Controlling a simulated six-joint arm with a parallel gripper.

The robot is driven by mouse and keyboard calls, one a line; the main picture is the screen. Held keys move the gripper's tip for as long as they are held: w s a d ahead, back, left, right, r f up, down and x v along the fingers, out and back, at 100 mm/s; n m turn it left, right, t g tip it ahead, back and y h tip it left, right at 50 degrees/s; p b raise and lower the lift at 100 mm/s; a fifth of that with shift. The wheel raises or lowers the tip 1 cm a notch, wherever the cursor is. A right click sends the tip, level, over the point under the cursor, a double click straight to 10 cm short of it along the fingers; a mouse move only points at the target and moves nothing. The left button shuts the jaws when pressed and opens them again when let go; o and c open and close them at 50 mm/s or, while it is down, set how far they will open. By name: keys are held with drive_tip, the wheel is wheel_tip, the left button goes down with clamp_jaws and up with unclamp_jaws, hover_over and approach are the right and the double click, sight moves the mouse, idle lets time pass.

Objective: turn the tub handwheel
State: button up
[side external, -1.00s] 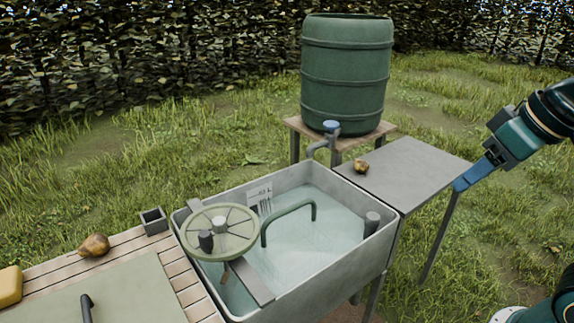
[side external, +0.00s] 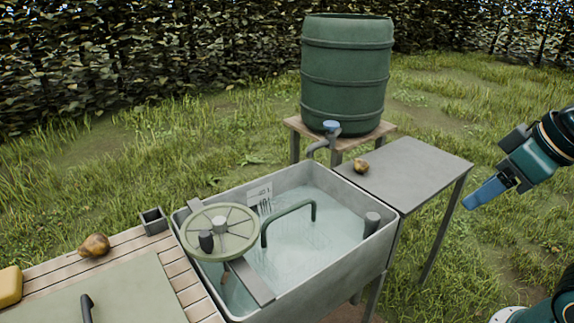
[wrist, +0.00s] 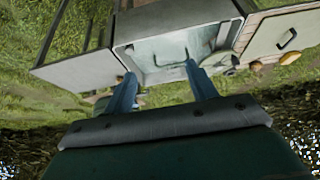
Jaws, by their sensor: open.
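The tub handwheel (side external: 219,232) is a pale green spoked disc with a dark upright knob (side external: 206,241) near its rim. It sits on a grey bar across the left end of the grey tub (side external: 330,277), which holds water. In the wrist view the handwheel (wrist: 217,62) is small and at the right end of the tub. My gripper (side external: 468,205) is at the right in the side view, in the air beyond the side table, far from the handwheel. In the wrist view my gripper (wrist: 165,88) has its two blue fingers apart with nothing between them.
A green curved handle (side external: 288,215) stands in the tub. A grey side table (side external: 420,168) with a brownish pear (side external: 361,166) adjoins it on the right. A green barrel (side external: 346,70) with a blue-topped tap (side external: 331,127) stands behind. A slatted bench (side external: 130,241) is at left.

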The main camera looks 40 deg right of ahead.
drive_tip(key=w+a+r, duration=0.1)
drive_tip(key=w+r, duration=0.1)
drive_tip(key=w, duration=0.4)
drive_tip(key=w+a+r, duration=0.2)
drive_tip(key=w, duration=0.4)
drive_tip(key=g, duration=0.1)
hover_over(219, 221)
drive_tip(key=s, duration=0.6)
wheel_tip(219, 221, down, 16)
drive_tip(key=shift+w, duration=0.2)
drive_tip(key=shift+f, duration=0.2)
drive_tip(key=x, duration=1.3)
drive_tip(key=shift+w+f, duration=0.1)
drive_tip(key=shift+f, duration=0.1)
